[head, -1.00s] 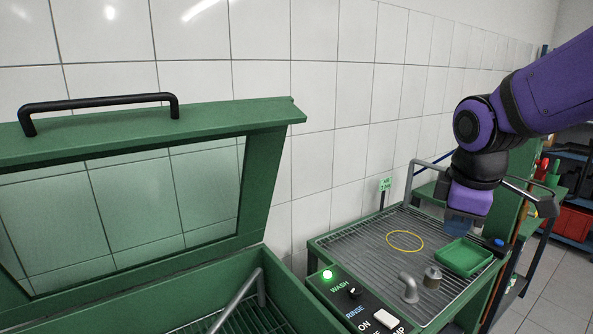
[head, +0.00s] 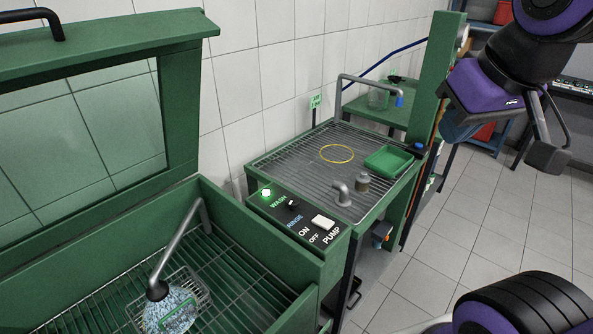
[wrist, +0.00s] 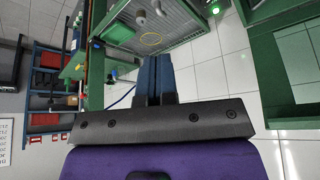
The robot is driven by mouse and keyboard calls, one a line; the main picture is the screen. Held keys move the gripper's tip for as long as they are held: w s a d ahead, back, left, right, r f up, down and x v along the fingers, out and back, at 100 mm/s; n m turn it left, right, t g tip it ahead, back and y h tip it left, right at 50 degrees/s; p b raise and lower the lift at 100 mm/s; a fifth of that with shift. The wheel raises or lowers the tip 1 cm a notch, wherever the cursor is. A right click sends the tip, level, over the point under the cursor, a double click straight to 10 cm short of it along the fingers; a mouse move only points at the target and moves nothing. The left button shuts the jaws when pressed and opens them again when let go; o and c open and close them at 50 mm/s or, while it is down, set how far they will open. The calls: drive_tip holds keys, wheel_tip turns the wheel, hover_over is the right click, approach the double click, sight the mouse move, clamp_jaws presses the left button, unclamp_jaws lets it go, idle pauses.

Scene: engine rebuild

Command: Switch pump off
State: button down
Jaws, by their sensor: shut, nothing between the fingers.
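The pump switch (head: 323,222) is a white rocker on the black control panel (head: 285,228), beside the ON, OFF and PUMP labels, at the tub's right side in the head view. Which side of the rocker is pressed is too small to tell. My gripper (head: 457,130) is up in the air at the right, well apart from the panel, to the right of the green post. In the wrist view its blue fingers (wrist: 154,75) are together with nothing between them.
A green lamp (head: 266,193) is lit by the WASH/RINSE knob (head: 291,204). The tub's lid (head: 185,100) stands open; liquid runs from the spout onto a basket (head: 193,287). A grated bench holds a yellow ring (head: 337,153) and a green tray (head: 388,158). Tiled floor is clear at right.

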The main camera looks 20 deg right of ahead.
drive_tip(key=w+a+f+n+g, duration=0.1)
drive_tip(key=w+f+n+g, duration=0.1)
drive_tip(key=w+n, duration=0.35)
drive_tip(key=n+g, duration=0.5)
drive_tip(key=n, duration=1.4)
hover_over(328, 222)
drive_tip(key=w+a, duration=0.1)
drive_tip(key=w, duration=0.1)
wheel_tip(328, 222, down, 20)
drive_tip(key=r, duration=0.1)
drive_tip(key=shift+h, duration=0.4)
drive_tip(key=f, duration=0.4)
drive_tip(key=s+f, duration=0.1)
drive_tip(key=f, duration=0.4)
drive_tip(key=s+f, duration=0.1)
drive_tip(key=f, duration=0.4)
drive_tip(key=shift+d, duration=0.35)
